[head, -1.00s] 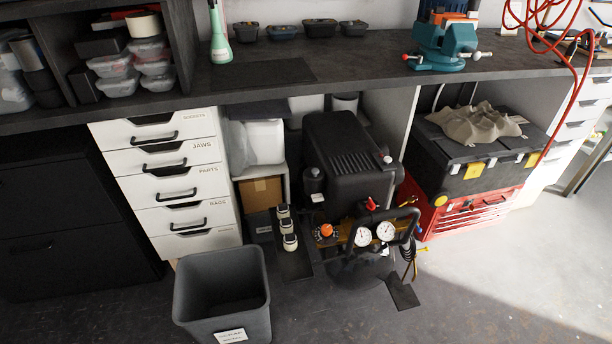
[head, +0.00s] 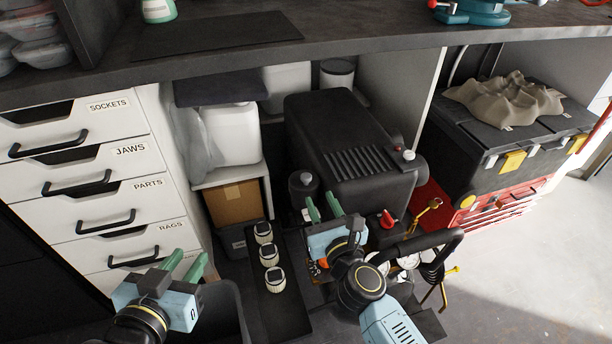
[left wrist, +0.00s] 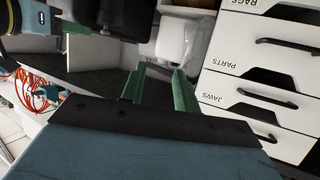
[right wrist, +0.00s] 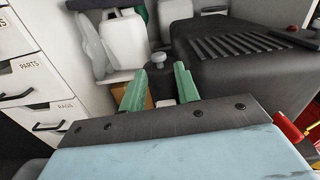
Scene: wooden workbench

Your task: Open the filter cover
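A black compressor (head: 350,150) with a ribbed top stands under the workbench. A small dark canister (head: 303,186) with a knob stands at its left side; it looks like the filter, but I cannot tell for sure. My right gripper (head: 324,208) is open and empty, just in front of the canister. In the right wrist view the canister's grey knob (right wrist: 158,60) shows between and beyond the open fingers (right wrist: 160,88), apart from them. My left gripper (head: 184,266) is open and empty near the white drawers, left of the compressor.
Several white-ringed knobs (head: 268,255) stand on a dark strip left of my right gripper. A red valve (head: 387,218) and gauges sit by the compressor's front handle (head: 430,243). White drawers (head: 80,180) stand left. The bench top (head: 330,30) overhangs the compressor. A grey bin (head: 222,305) is beside my left gripper.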

